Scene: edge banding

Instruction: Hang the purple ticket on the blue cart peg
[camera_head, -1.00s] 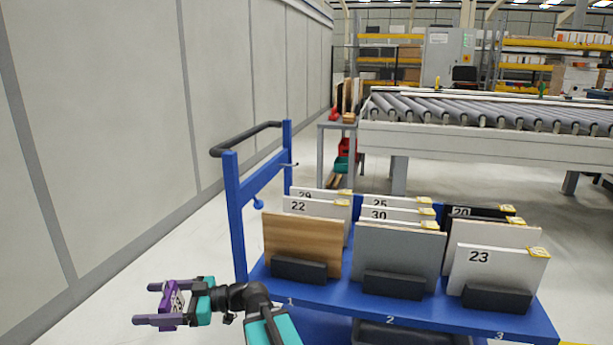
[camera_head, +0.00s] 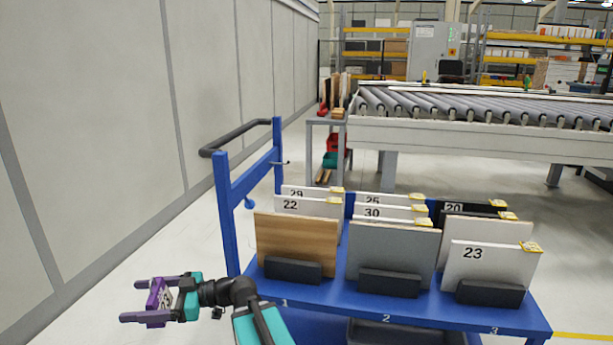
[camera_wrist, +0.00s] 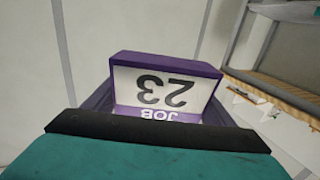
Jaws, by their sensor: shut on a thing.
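The purple ticket (camera_head: 159,297) is between the fingers of my gripper (camera_head: 146,300), at the lower left in the head view. In the wrist view the ticket (camera_wrist: 163,90) has a purple rim and a white face reading "JOB 23", upside down. My gripper is shut on it and holds it in the air, left of the blue cart (camera_head: 400,312). A small dark peg (camera_head: 285,162) sticks out from the cart's blue end frame (camera_head: 228,215), above and right of my gripper.
Several panels stand in dark holders on the cart, including a wood one (camera_head: 297,243), a grey one (camera_head: 392,256) and white panel 23 (camera_head: 487,264). A wall (camera_head: 100,130) runs along the left. A roller conveyor (camera_head: 480,110) stands behind. Floor between wall and cart is clear.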

